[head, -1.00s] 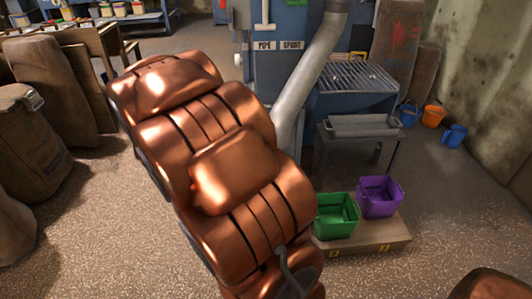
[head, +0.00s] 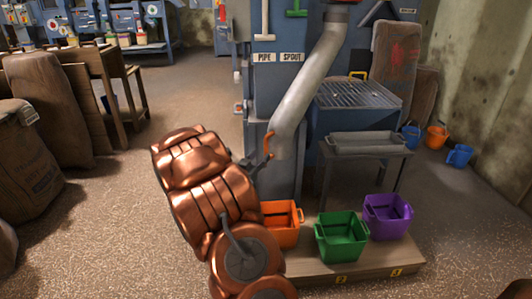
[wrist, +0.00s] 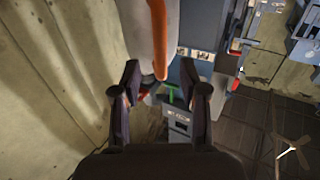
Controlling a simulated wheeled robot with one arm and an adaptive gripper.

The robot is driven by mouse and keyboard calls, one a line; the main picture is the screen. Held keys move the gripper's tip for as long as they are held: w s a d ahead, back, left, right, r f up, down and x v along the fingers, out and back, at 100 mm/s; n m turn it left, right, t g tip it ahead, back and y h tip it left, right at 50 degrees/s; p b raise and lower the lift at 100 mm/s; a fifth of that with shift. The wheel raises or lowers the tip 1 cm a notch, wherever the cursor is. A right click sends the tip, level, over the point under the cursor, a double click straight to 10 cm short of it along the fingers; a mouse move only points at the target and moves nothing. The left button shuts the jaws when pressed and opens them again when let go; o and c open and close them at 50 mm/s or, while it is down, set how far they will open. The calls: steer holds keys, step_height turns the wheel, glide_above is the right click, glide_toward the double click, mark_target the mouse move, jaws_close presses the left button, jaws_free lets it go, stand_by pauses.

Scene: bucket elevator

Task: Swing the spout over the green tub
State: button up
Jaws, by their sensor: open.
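The grey spout pipe (head: 303,90) slants down to the left in the head view. Its lower end hangs roughly above the orange tub (head: 280,236), left of the green tub (head: 342,240). An orange handle (head: 268,146) is on the left of the spout's lower end. My gripper (head: 256,166) is close to that handle. In the wrist view my gripper (wrist: 163,100) is open, with the orange handle (wrist: 158,40) lined up with the gap between its fingers, beside the grey spout (wrist: 143,35). I cannot tell whether a finger touches the handle.
A purple tub (head: 388,218) stands right of the green one on a low wooden platform (head: 375,260). A grey bench (head: 366,145) stands behind. PIPE and SPOUT labels mark the blue machine, with a green lever (head: 296,12) above. Sacks (head: 45,105) stand at left; the floor between is open.

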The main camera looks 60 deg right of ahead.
mark_target(265, 150)
steer(key=shift+w+d+b, duration=0.15)
steer(key=shift+w+d, duration=0.05)
steer(key=shift+d, duration=0.9)
steer(key=shift+w+d+b, duration=0.1)
steer(key=shift+w+d, duration=0.05)
steer(key=shift+d, duration=0.9)
steer(key=shift+w+d+b, duration=0.15)
steer(key=shift+w+d, duration=0.05)
steer(key=shift+d, duration=0.9)
steer(key=shift+c, duration=0.2)
jaws_close()
